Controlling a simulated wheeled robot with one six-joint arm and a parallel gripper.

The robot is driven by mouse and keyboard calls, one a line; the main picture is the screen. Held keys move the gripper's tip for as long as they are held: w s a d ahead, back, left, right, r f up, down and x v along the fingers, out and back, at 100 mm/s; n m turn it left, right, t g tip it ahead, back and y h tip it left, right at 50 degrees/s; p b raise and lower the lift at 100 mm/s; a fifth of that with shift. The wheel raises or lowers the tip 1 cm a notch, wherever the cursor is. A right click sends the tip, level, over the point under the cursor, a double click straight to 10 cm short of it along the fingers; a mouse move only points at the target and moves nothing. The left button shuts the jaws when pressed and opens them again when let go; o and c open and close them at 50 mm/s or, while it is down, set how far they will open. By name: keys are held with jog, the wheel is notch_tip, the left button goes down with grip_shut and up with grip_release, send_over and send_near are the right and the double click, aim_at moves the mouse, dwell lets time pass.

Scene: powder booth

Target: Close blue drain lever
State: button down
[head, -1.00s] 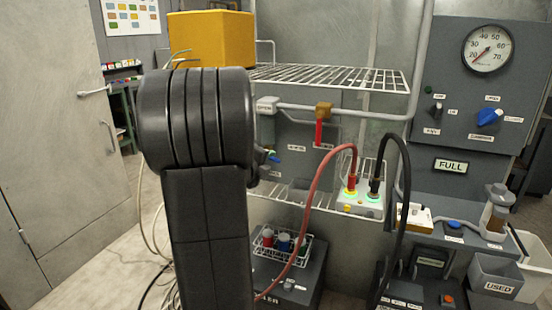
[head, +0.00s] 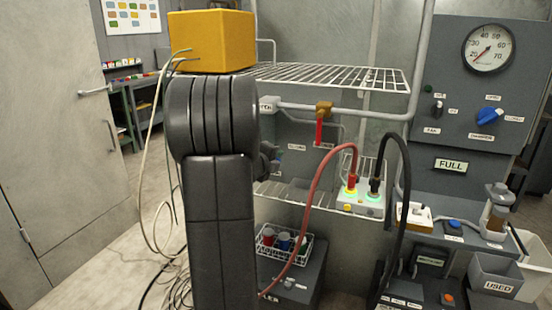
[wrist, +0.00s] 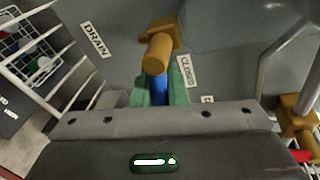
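The blue drain lever (wrist: 160,89) shows in the wrist view below a brass valve body (wrist: 160,48). A DRAIN label (wrist: 95,40) is to its left and a CLOSED label (wrist: 187,71) to its right. My gripper (wrist: 160,95) has green fingertips on both sides of the lever, with no clear gap between them and the blue. The lever points from the brass body toward my gripper, not toward the CLOSED label. In the head view my arm hides the lever and most of the gripper.
A red-handled brass valve (head: 320,124) sits on the pipe to the right; its red part also shows in the wrist view (wrist: 302,155). A wire rack (head: 330,77) is above. A wire basket of cups (head: 283,243) stands below. Red and black hoses hang at right.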

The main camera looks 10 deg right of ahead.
jog(key=n+p, duration=0.1)
jog(key=r+n+h+p, duration=0.1)
jog(key=p, duration=0.1)
jog(key=shift+d+n, duration=0.1)
jog(key=shift+n, duration=0.2)
jog(key=c, duration=1.5)
grip_release()
jog(key=shift+s, duration=0.1)
jog(key=shift+o, duration=0.2)
jog(key=v, duration=1.3)
jog(key=shift+s+a+r+b, duration=0.15)
jog(key=shift+s+a+b, duration=0.05)
jog(key=shift+a+b, duration=0.2)
